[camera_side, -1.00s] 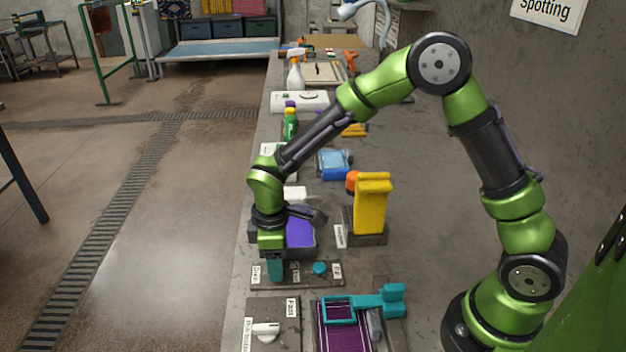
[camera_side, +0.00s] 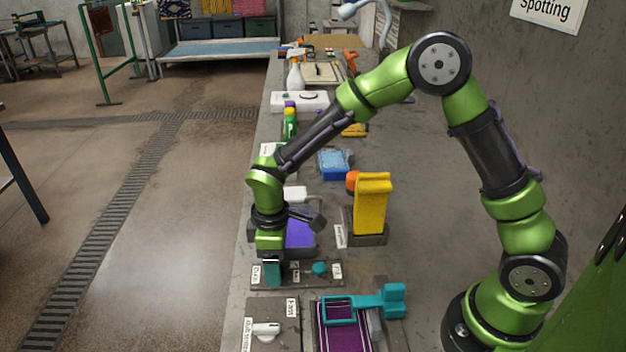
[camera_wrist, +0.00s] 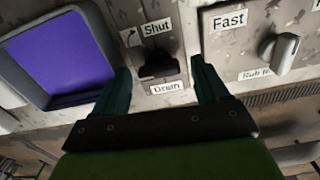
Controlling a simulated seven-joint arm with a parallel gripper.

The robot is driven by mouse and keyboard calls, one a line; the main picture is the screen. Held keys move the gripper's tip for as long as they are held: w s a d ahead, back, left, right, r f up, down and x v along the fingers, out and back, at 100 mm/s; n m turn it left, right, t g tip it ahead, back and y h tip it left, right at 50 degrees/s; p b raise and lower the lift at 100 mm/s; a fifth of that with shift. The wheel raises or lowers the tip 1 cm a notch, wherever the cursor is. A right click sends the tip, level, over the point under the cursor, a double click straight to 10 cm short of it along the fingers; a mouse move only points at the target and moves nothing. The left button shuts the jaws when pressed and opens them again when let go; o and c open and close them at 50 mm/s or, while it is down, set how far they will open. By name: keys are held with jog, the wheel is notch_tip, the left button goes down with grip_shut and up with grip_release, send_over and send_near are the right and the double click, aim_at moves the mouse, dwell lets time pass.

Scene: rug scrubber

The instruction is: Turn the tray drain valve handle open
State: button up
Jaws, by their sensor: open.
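The drain valve handle (camera_wrist: 159,65) is a small black piece on a grey speckled plate, seen in the wrist view between a "Shut" label (camera_wrist: 157,27) and a "Drain" label (camera_wrist: 167,87). My gripper (camera_wrist: 163,75) is open, with one teal finger on each side of the handle and a visible gap on both sides. In the side view my gripper (camera_side: 271,270) points down at the left end of the labelled plate (camera_side: 297,281). The handle is hidden there behind the fingers.
A teal knob (camera_side: 320,268) stands right of my gripper on the same plate. A purple-filled tray (camera_side: 300,234) lies just behind. A panel with a white knob (camera_side: 265,331) and a "Fast" label is in front. A yellow upright piece (camera_side: 372,205) stands to the right.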

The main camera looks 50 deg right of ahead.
jog(key=m, duration=0.4)
jog(key=shift+d, duration=0.15)
jog(key=m, duration=1.3)
notch_tip(320, 180, up, 17)
jog(key=s+d+r+n+t+y, duration=0.1)
jog(key=s+d+r+n+t, duration=0.1)
jog(key=s+d, duration=0.3)
jog(key=s+d+r+n+t+y, duration=0.1)
jog(key=s+d+t, duration=0.4)
jog(key=s, duration=0.6)
jog(key=shift+d+r+n, duration=0.35)
jog(key=shift+r+n, duration=0.5)
jog(key=shift+n, duration=0.05)
